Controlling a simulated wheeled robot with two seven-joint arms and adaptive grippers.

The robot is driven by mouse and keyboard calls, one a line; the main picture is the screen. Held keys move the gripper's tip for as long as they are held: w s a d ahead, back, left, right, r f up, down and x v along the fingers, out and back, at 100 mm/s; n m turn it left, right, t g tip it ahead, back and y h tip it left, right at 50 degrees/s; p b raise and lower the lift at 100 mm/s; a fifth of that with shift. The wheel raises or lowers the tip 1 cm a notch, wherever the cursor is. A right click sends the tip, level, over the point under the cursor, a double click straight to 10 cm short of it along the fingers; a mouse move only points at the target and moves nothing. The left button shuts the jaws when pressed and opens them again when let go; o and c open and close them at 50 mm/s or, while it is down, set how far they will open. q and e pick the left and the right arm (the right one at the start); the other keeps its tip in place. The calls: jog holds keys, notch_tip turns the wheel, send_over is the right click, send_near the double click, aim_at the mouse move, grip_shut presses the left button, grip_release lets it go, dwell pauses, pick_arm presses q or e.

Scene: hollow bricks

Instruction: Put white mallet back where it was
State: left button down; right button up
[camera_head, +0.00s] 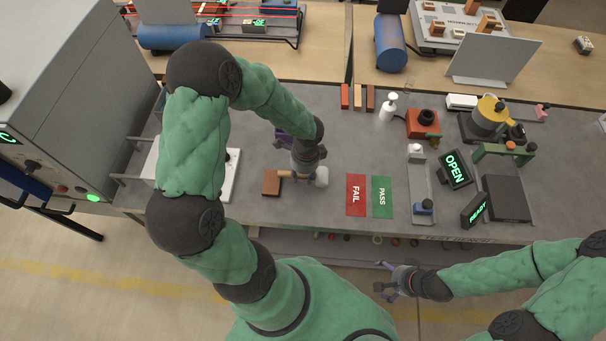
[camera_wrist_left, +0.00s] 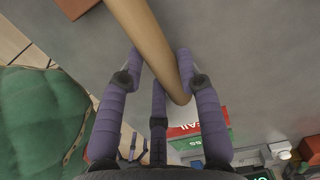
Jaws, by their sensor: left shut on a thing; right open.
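The white mallet shows in the head view with its white head (camera_head: 322,177) at the right and its tan handle (camera_head: 287,174) pointing left. My left gripper (camera_head: 304,170) is shut on the mallet. I cannot tell whether the mallet touches the table. My right gripper (camera_head: 386,282) is open and empty, in front of the table's front edge.
A brown brick (camera_head: 271,183) lies by the handle's left end. Red FAIL (camera_head: 356,195) and green PASS (camera_head: 382,197) mats lie to the right. Several bricks (camera_head: 357,97) stand at the back. Grey table between mallet and back bricks is clear.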

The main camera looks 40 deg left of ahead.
pick_arm(q)
jog(key=shift+f+b, duration=0.4)
jog(key=shift+f, duration=0.2)
jog(key=c, duration=0.8)
grip_release()
jog(key=shift+c, duration=0.2)
jog(key=shift+r, duration=0.45)
notch_tip(320, 180, up, 12)
jog(key=p, duration=0.3)
jog(key=shift+w+d+r, duration=0.2)
jog(key=shift+d, duration=0.1)
